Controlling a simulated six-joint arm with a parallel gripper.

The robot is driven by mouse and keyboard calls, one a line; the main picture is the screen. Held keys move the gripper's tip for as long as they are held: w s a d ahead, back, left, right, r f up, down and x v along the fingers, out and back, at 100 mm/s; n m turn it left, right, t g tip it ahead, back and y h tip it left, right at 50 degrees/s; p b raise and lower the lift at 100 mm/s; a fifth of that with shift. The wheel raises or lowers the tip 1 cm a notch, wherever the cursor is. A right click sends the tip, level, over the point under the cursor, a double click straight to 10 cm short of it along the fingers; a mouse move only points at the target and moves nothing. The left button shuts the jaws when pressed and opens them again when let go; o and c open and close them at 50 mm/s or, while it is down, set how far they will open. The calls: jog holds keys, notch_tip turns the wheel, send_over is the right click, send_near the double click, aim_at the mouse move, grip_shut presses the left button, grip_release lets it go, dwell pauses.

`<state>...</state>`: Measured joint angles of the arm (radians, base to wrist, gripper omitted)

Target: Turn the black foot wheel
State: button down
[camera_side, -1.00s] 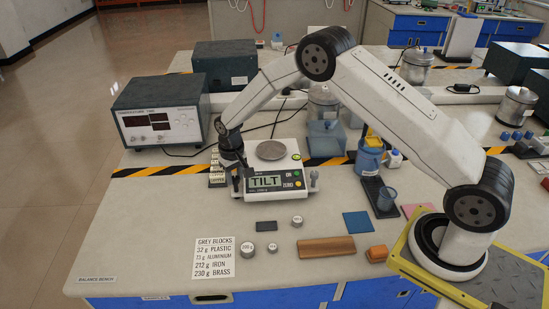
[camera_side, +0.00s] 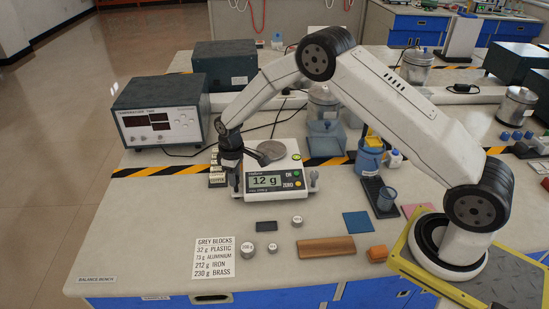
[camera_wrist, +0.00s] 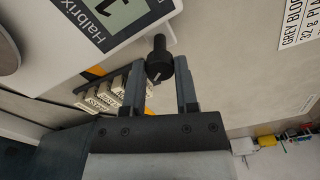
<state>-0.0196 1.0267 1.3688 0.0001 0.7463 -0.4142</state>
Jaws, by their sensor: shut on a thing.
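The white balance (camera_side: 290,192) stands on the bench, its display (camera_side: 264,181) reading 12 g. Its round metal pan (camera_side: 271,150) looks empty. The black foot wheel (camera_wrist: 158,68) is at the balance's corner in the wrist view, a ribbed knob with a pale mark, between my two grey fingers. My gripper (camera_wrist: 161,62) is shut on it. In the side view my gripper (camera_side: 234,177) points down at the balance's front left corner and hides most of that wheel. Another foot (camera_side: 314,178) shows at the front right corner.
Small labelled blocks (camera_side: 216,178) stand close left of my gripper. A grey control box (camera_side: 160,110) is behind them. Weights (camera_side: 247,250), a dark pad (camera_side: 266,226) and a wooden block (camera_side: 326,247) lie in front.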

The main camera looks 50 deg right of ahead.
jog(key=shift+n, duration=0.4)
jog(key=shift+c, duration=1.8)
grip_release()
jog(key=shift+r, duration=3.95)
jog(key=shift+s+r, duration=0.1)
